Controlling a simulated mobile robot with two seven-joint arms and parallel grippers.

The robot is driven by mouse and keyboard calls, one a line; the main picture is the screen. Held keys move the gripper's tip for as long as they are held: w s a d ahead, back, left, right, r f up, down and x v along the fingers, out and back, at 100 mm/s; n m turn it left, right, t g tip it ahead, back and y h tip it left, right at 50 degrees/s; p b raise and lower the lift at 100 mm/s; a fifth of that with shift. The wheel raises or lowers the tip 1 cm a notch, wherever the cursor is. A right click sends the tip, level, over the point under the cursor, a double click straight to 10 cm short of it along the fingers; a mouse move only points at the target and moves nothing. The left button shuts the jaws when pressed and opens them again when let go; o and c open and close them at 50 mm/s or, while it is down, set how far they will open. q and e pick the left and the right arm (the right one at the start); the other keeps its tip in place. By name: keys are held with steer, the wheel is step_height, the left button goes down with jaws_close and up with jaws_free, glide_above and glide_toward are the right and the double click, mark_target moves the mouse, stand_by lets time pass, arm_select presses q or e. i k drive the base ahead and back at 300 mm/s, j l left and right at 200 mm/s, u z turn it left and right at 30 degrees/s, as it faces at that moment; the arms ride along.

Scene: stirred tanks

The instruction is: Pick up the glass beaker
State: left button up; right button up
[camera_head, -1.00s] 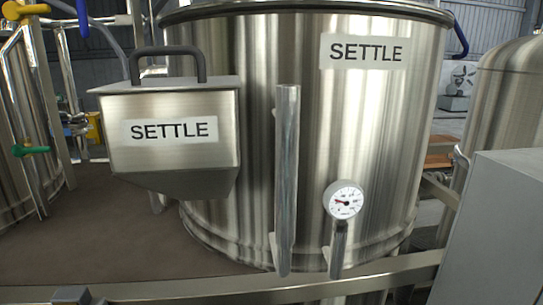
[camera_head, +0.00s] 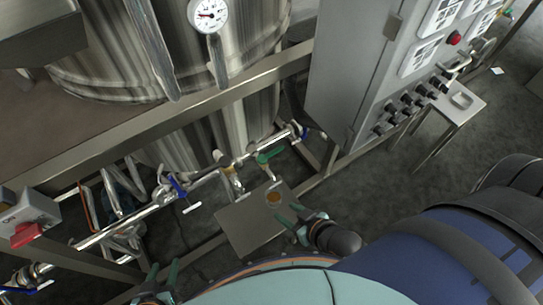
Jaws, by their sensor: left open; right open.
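A small round amber-coloured thing (camera_head: 273,197), which looks like the glass beaker seen from above, stands on a flat metal plate (camera_head: 240,228) below a green-handled valve (camera_head: 268,155). Its glass walls are too small to make out. My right gripper (camera_head: 288,217), with green fingers, is open and empty, close to the plate's right edge and just below the amber thing in the picture. I cannot tell its height above the plate. My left gripper (camera_head: 160,272) is open and empty at the bottom edge, left of the plate.
A steel tank (camera_head: 115,45) with a gauge (camera_head: 208,14) stands behind a metal frame rail (camera_head: 180,112). Pipes with a blue-handled valve (camera_head: 177,187) run left of the plate. A grey control cabinet (camera_head: 350,75) stands at the right. A small metal stand (camera_head: 462,103) is beside it.

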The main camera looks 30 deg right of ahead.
mark_target(273, 197)
steer(key=k+z, duration=0.15)
steer(key=z, duration=0.6)
